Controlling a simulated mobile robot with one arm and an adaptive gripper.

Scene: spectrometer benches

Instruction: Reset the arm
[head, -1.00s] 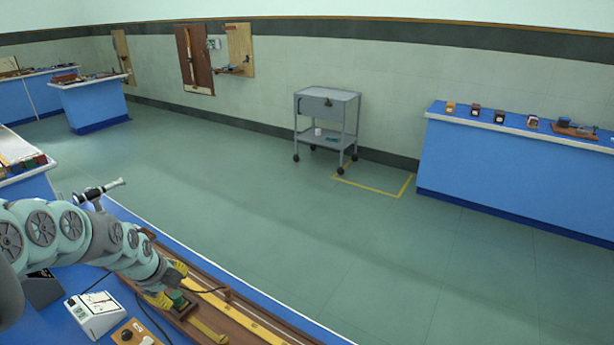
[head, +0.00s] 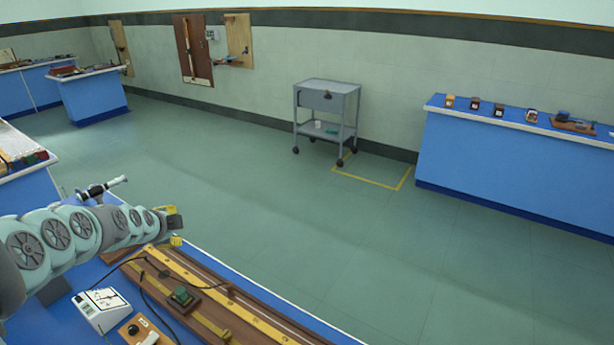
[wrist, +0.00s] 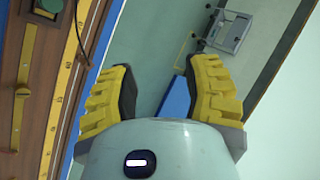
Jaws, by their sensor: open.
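My gripper (head: 174,225) is at the end of my arm in the head view, raised above the blue bench near its far edge. In the wrist view my gripper (wrist: 166,92) shows two yellow ribbed fingers with dark pads, spread apart with nothing between them. The green-topped block (head: 182,295) sits on the wooden rail board (head: 215,300), below and apart from my gripper. The block also shows at the top left of the wrist view (wrist: 47,6).
A white meter (head: 101,309) and an orange-brown box with a knob (head: 143,331) stand on the bench. Beyond it the floor is open. A grey trolley (head: 326,88) stands at the wall, and a blue bench (head: 510,165) with small instruments is at right.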

